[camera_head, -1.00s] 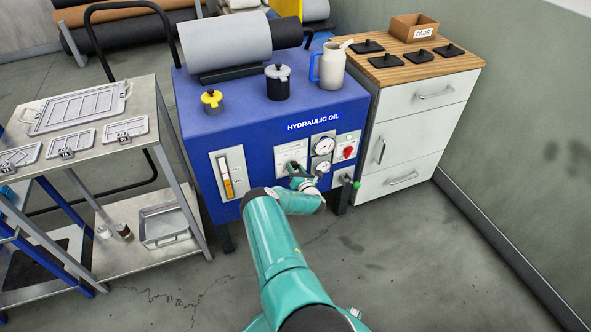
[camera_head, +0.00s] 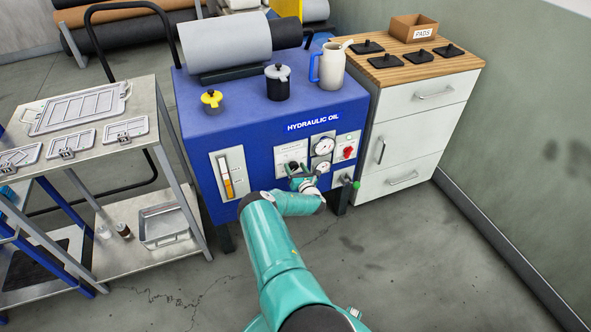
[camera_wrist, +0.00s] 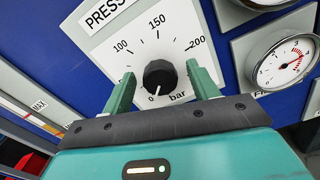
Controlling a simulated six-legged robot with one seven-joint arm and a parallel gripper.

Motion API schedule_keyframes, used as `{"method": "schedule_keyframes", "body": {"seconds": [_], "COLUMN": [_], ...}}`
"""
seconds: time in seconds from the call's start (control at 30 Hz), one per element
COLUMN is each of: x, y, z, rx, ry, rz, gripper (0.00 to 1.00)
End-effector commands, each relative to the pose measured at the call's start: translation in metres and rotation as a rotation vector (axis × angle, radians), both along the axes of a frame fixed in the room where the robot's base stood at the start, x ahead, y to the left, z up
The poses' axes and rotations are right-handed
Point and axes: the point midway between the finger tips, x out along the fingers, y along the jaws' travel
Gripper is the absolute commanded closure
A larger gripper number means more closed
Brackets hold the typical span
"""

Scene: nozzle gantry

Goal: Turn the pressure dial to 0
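The pressure dial (camera_wrist: 160,78) is a black knob on a white plate (camera_wrist: 110,50) marked with a bar scale. Its white pointer mark faces down, at or very near the 0. In the head view this plate (camera_head: 291,155) is on the front of the blue hydraulic oil cabinet (camera_head: 250,140), partly hidden by my gripper. My gripper (camera_wrist: 163,84) is open, with one green finger on each side of the knob and a visible gap on both sides. In the head view my gripper (camera_head: 300,181) is at the panel's lower edge.
Two round gauges (camera_head: 324,146) and a red knob (camera_head: 348,152) sit right of the dial. A green-tipped lever (camera_head: 356,185) sticks out below them. A sight gauge (camera_head: 228,175) is at the left. A metal cart (camera_head: 150,110) stands left, a white drawer cabinet (camera_head: 415,130) right.

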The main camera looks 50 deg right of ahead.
Motion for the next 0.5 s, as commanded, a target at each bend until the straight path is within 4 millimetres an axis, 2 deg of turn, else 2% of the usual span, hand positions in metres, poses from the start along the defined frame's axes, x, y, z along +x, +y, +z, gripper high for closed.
{"method": "schedule_keyframes", "body": {"seconds": [0.3,0.5], "x": [-0.001,-0.021], "y": [0.002,0.014], "z": [-0.001,-0.002], "rx": [0.002,0.002], "ry": [0.002,0.004], "rz": [0.001,-0.001], "gripper": [0.41,0.41]}}
